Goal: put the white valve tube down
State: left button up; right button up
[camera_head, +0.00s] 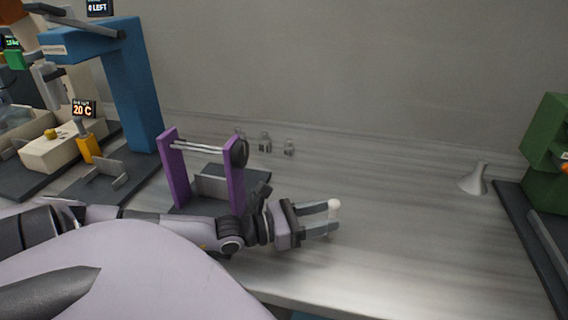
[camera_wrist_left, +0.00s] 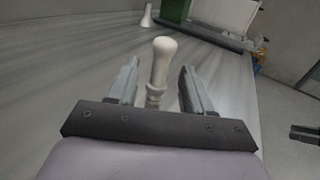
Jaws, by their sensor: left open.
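The white valve tube (camera_wrist_left: 162,62) has a rounded white head and a narrower ringed lower part. It stands about upright between the fingers of my left gripper (camera_wrist_left: 158,78) in the left wrist view, with a gap visible on both sides. In the head view its pale top (camera_head: 334,204) shows at the fingertips of my left gripper (camera_head: 330,217), low over the bench. The gripper is open around it. Its foot is hidden, so I cannot tell how it meets the bench. A dark pronged shape at the wrist view's right edge may be my right gripper.
A purple frame (camera_head: 236,186) stands left of my left gripper. Small clear bottles (camera_head: 265,143) stand near the wall. A white funnel-shaped piece (camera_head: 474,179) and a green machine (camera_head: 546,150) on a dark base are at right. The bench between is clear.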

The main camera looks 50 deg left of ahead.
pick_arm(q)
jog(key=shift+p+v, duration=0.7)
jog(key=shift+v, duration=3.9)
